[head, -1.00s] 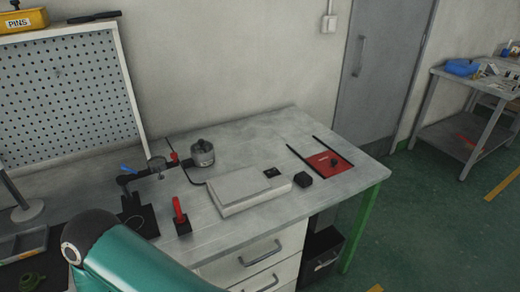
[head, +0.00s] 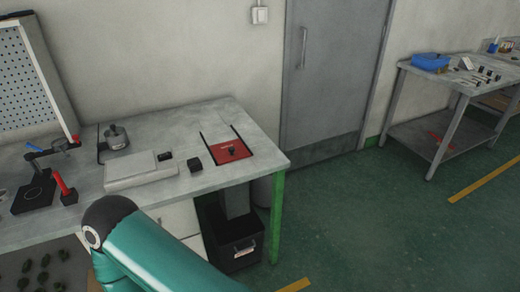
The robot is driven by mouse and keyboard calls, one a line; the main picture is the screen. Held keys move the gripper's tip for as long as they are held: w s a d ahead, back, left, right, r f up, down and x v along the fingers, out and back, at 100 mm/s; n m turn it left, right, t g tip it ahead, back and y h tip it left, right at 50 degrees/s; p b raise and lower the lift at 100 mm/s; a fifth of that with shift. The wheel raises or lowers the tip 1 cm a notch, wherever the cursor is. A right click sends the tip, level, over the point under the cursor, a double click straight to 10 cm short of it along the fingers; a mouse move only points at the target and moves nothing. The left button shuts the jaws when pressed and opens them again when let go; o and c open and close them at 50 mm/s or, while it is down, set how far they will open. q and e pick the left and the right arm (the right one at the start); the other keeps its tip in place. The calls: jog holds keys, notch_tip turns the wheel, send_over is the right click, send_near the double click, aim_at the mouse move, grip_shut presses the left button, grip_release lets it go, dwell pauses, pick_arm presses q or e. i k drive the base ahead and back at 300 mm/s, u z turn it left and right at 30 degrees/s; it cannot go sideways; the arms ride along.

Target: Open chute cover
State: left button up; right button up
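The chute cover appears to be the red plate (head: 222,156) with a small black knob (head: 232,151). It lies flat near the right end of the grey workbench (head: 243,122), at the front part of two dark rails. No opening shows at the plate. A grey chute (head: 234,201) and a black bin (head: 236,246) with a pale label stand below that end of the bench. My teal arm comes in at the bottom left, but neither gripper is in view.
A white flat box (head: 135,166), two small black blocks, a metal pot (head: 116,138) and a red-handled tool (head: 63,186) are on the bench to the left. Green floor (head: 360,220) is free to the right, before a second table (head: 437,85) with a blue box (head: 431,61).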

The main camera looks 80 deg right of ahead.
aim_at(233, 151)
jog(key=k, duration=0.9)
jog(key=u, duration=1.7)
jog(key=i, duration=0.1)
jog(key=z, duration=3.2)
jog(key=i, duration=1)
jog(key=u, duration=0.05)
